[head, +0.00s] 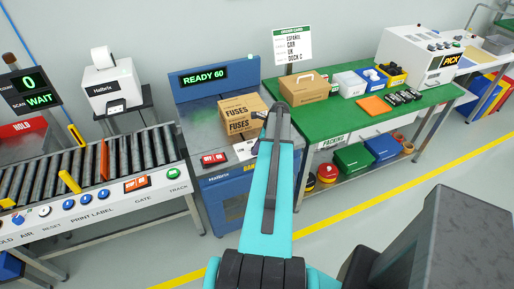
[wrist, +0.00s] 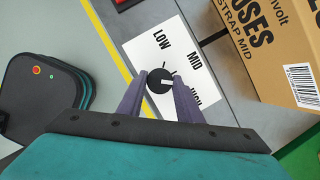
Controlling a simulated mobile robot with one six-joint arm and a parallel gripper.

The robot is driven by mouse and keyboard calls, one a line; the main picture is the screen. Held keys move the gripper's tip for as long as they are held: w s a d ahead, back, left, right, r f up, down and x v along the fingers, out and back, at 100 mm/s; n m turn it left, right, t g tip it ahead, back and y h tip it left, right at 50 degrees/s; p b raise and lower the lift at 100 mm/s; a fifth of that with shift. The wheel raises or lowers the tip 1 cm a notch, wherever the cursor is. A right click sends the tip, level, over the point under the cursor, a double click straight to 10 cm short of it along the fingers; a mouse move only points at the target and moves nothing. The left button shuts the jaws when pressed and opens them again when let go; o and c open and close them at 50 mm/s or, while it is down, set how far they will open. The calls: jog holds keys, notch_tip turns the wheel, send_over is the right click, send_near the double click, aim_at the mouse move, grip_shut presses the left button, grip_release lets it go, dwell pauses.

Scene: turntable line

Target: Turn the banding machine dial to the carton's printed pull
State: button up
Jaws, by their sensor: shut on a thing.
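The banding machine's black dial (wrist: 159,81) sits on a white plate (wrist: 150,55) printed LOW, MID and HIGH, HIGH being partly covered by a finger. My gripper (wrist: 160,80) is shut on the dial, one finger on each side. A pale mark on the knob points rightward in the wrist view; I cannot tell exactly which word it meets. The carton (wrist: 262,45) beside the plate is printed STRAP MID. In the head view, the carton (head: 235,122) reads FUSES and stands on the blue machine (head: 222,182), whose display reads READY 60. My arm hides the dial there.
A red switch box (head: 214,158) sits on the machine's front left. The roller conveyor (head: 90,165) lies at left. The green packing bench (head: 345,115) at right holds a brown box (head: 308,88) and bins. A yellow floor line (head: 360,207) crosses the clear floor.

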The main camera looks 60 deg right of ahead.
jog(key=n, duration=0.1)
jog(key=n+y, duration=0.1)
jog(key=n+b, duration=0.1)
jog(key=n, duration=0.1)
jog(key=shift+w+d+g, duration=0.1)
jog(key=shift+d+g, duration=0.2)
jog(key=shift+n+g+y+b, duration=0.35)
jog(key=shift+n+y, duration=0.25)
jog(key=shift+n, duration=1)
jog(key=o, duration=1)
jog(key=shift+o, duration=0.2)
jog(key=b+v, duration=0.3)
jog(key=v, duration=1)
jog(key=shift+d+r+b, duration=0.25)
jog(key=shift+r+b, duration=0.1)
jog(key=shift+r, duration=0.05)
